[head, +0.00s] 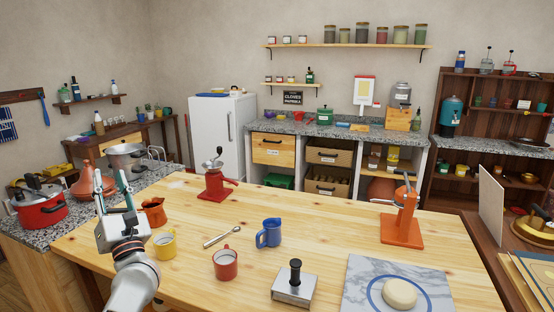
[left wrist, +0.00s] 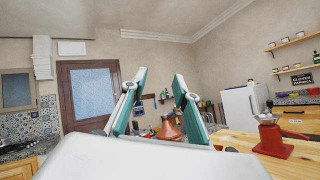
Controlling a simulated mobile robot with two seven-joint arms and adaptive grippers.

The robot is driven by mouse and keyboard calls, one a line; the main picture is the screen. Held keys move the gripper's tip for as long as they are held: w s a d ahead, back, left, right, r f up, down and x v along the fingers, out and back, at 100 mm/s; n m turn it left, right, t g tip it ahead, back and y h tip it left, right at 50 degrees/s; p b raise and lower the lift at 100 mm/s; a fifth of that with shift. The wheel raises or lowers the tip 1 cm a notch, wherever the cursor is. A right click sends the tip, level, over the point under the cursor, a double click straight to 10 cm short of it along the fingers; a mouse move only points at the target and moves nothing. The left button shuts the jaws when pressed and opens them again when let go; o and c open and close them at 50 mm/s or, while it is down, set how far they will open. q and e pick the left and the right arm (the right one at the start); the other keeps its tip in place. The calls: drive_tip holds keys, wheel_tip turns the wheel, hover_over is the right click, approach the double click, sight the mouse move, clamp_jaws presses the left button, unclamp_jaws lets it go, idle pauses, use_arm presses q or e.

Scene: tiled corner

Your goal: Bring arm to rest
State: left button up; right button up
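My left gripper (head: 111,184) is raised at the left end of the wooden table (head: 330,215) in the head view. Its fingers point up and away. In the left wrist view the two teal-lined fingers (left wrist: 158,80) stand apart with nothing between them. Only background shows past them, with a terracotta tagine (left wrist: 168,127) behind. An orange pitcher (head: 154,212) and a yellow mug (head: 166,246) stand just right of the gripper in the head view, apparently not held. My right gripper is in neither view.
On the table stand a red grinder (head: 215,184), a blue pitcher (head: 269,234), a red mug (head: 226,265), a metal tamper block (head: 294,284), an orange press (head: 402,218) and a marble board (head: 358,285) with dough. A red pot (head: 40,211) sits on the left counter. The table's middle right is clear.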

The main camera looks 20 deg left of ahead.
use_arm(q)
drive_tip(key=w+d+f+m+t+h, duration=0.1)
drive_tip(key=d+f+m+t+h, duration=0.3)
drive_tip(key=d+m+h, duration=0.95)
drive_tip(key=w+d+f+m+t+h, duration=0.1)
drive_tip(key=d+f+m+t+h, duration=0.25)
drive_tip(key=d+m+h, duration=1)
drive_tip(key=s+d+f+m+g+y, duration=0.1)
drive_tip(key=s+f+m+g+y, duration=0.3)
drive_tip(key=f+m, duration=0.55)
drive_tip(key=s+d+f+m+g+y, duration=0.15)
drive_tip(key=s+f+m+g, duration=0.4)
drive_tip(key=f, duration=0.65)
drive_tip(key=s+a+f+m+g+y, duration=0.3)
drive_tip(key=s+a+f+y, duration=0.15)
drive_tip(key=s, duration=0.25)
drive_tip(key=s+a+f+m+g+y, duration=0.3)
drive_tip(key=s+a+f+m, duration=0.1)
drive_tip(key=s+a, duration=0.25)
drive_tip(key=d+f+n+t+h, duration=0.2)
drive_tip(key=d+f+h, duration=0.5)
drive_tip(key=d+f, duration=0.7)
wheel_tip(320, 180, down, 2)
drive_tip(key=shift+w+d+f+n+t, duration=0.2)
drive_tip(key=shift+w+d+n+t, duration=0.2)
drive_tip(key=shift+n, duration=0.4)
